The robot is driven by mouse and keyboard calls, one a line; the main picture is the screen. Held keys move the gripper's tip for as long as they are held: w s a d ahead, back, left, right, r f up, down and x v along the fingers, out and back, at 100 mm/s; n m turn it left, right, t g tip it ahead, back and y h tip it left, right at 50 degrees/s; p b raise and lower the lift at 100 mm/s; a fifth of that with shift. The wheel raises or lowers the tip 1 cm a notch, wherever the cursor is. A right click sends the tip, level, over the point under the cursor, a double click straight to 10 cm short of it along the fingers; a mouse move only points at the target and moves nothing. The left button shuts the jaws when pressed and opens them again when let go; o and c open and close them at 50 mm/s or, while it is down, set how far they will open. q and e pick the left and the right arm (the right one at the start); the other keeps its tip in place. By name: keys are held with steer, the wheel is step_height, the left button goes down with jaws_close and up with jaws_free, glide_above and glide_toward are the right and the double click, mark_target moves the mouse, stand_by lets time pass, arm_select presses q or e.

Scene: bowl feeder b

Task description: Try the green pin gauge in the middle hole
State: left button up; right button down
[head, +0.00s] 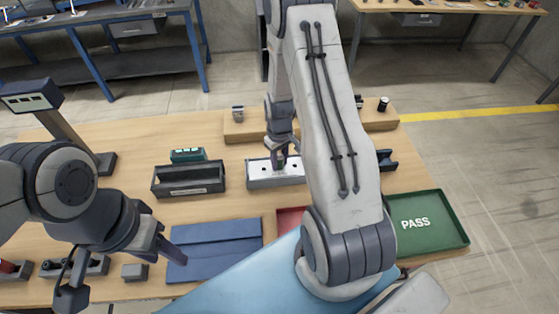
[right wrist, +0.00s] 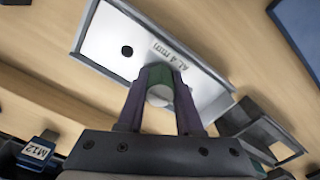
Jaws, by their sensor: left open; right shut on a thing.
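The test block (head: 262,183) is a pale plate with dark holes in a grey frame, at the middle of the table. In the right wrist view its white face (right wrist: 105,40) shows one dark hole and a "4 mm" label. My right gripper (head: 280,160) is over the block, shut on the green pin gauge (right wrist: 159,76), whose pale round end shows between the fingers. The pin's tip and the hole under it are hidden, so I cannot tell whether it is inserted. My left gripper (head: 168,250) is open and empty near the blue mat (head: 215,240).
A dark tray (head: 188,180) and a green-topped case (head: 187,155) stand left of the block. The green PASS tray (head: 440,222) is at the right, and a red tray (head: 288,220) is partly hidden by my right arm. Small blocks line the front left.

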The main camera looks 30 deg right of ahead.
steer(key=shift+r, duration=0.15)
steer(key=shift+r+p, duration=2)
steer(key=shift+r, duration=0.4)
